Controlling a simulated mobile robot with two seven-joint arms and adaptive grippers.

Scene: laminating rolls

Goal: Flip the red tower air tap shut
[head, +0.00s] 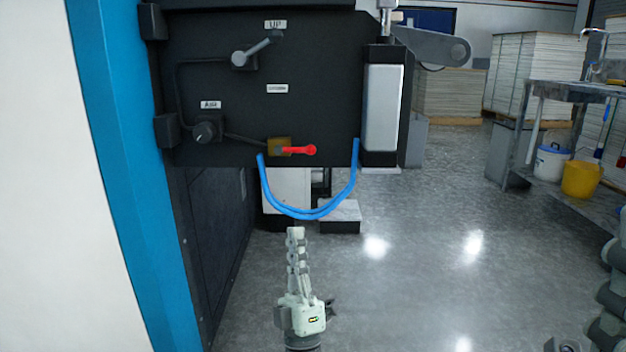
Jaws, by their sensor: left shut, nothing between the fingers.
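The red tap lever (300,150) sits on a brass valve body (279,147) low on the black panel (320,80). The lever lies level and points right. My left gripper (296,232) is below the tap and the blue hose in the picture, its fingers pointing up. Its fingers are together with nothing between them, and it shows apart from the lever. Grey links of my right arm (612,290) show at the right edge; its fingers do not show.
A blue hose (310,214) hangs in a loop under the panel. A lever (255,50) marked UP and a black knob (205,131) are on the panel. A white cylinder (382,108) stands at its right edge. Open floor (430,240) lies to the right, before a bench (575,92).

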